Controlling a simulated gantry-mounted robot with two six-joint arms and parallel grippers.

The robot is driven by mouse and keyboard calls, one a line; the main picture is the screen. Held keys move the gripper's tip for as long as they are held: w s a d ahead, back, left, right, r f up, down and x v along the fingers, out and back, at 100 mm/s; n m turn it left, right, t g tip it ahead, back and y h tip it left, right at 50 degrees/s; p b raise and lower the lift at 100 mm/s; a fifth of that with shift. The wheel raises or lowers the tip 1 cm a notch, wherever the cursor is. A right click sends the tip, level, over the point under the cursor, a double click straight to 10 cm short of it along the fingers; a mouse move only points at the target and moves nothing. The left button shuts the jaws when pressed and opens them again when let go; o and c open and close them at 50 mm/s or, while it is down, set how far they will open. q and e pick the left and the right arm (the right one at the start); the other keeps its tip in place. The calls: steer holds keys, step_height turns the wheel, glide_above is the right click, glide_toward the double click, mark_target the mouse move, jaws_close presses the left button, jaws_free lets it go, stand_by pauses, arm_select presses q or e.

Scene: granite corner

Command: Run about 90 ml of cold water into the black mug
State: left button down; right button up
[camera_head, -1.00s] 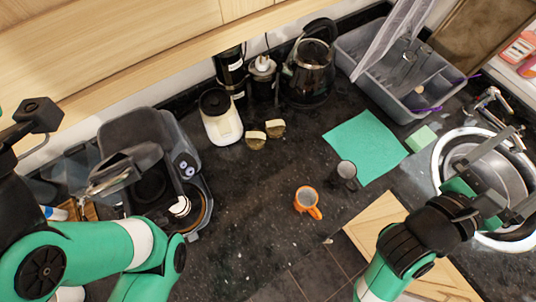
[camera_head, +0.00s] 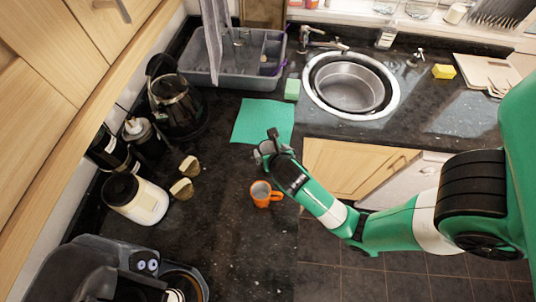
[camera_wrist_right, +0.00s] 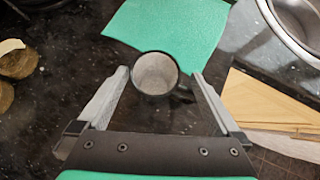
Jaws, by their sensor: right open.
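The black mug (camera_wrist_right: 155,75) stands upright, open end up, at the edge of the teal cloth in the right wrist view. Its inside looks grey and its handle points right. My right gripper (camera_wrist_right: 159,80) is open, one finger on each side of the mug. In the head view my right gripper (camera_head: 268,148) is at the cloth's near edge and largely hides the mug. The tap (camera_head: 322,42) stands behind the round steel sink (camera_head: 350,85), to the right of the cloth. My left gripper is out of view.
An orange mug (camera_head: 262,194) stands close in front of my right gripper. The teal cloth (camera_head: 262,120) lies flat, with a green sponge (camera_head: 292,89) beside it. A grey dish rack (camera_head: 215,75) and a glass kettle (camera_head: 177,105) stand behind. The counter's front edge is near my right arm.

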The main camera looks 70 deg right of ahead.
mark_target(266, 147)
steer(key=x, duration=0.2)
steer(key=b+x, duration=0.1)
steer(key=x, duration=0.2)
steer(key=shift+w+a+f, duration=0.1)
steer(key=shift+w+a, duration=0.05)
steer(key=shift+w, duration=0.1)
steer(key=shift+c, duration=0.2)
steer(key=c, duration=1.4)
